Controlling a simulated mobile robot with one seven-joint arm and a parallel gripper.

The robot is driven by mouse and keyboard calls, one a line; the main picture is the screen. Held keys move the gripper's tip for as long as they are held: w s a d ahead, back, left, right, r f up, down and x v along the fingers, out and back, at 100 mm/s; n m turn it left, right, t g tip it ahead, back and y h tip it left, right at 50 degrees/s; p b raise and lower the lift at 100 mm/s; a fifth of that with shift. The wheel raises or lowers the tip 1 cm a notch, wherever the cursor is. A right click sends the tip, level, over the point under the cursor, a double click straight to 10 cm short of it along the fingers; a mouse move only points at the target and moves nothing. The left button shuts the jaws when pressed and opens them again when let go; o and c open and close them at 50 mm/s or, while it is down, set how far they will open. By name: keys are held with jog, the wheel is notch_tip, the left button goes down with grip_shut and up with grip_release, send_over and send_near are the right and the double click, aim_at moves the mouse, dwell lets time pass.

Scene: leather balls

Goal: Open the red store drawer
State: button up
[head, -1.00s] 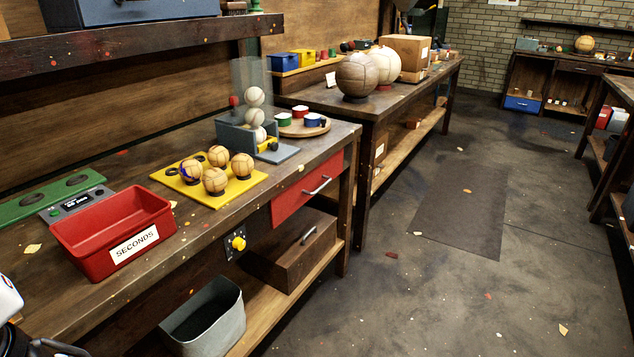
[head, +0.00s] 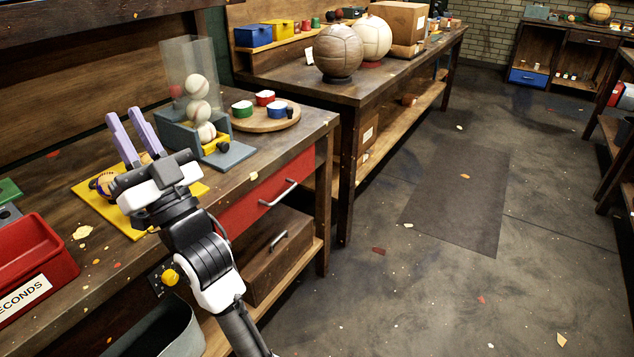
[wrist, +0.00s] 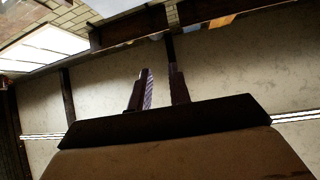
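The red store drawer (head: 240,212) is set in the front of the near workbench, under its top, and looks closed. Its silver bar handle (head: 278,193) faces the aisle. My gripper (head: 125,133) is up over the bench top, left of the drawer, its two purple fingers pointing up and away. The fingers are apart with nothing between them. My wrist and forearm hide the drawer's left part. In the wrist view my gripper (wrist: 158,88) shows open and empty against a pale surface with dark beams; the drawer is not seen there.
A yellow ball tray (head: 90,205) lies behind my gripper. A ball dispenser (head: 185,135) and a round wooden board (head: 265,122) stand on the bench above the drawer. A wooden box (head: 262,262) sits on the shelf below.

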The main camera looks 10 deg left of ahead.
jog(key=w+d+f+m+t+h, duration=0.2)
jog(key=w+f+m+h, duration=0.55)
jog(key=w+f, duration=0.65)
jog(key=m+g+h, duration=0.2)
jog(key=m+h, duration=0.1)
jog(key=m, duration=0.9)
send_near(285, 192)
jog(key=x, duration=0.3)
jog(key=p+x, duration=0.1)
jog(key=x, duration=0.2)
jog(key=p+x, duration=0.1)
jog(key=x, duration=0.3)
jog(key=shift+f, duration=0.3)
grip_shut()
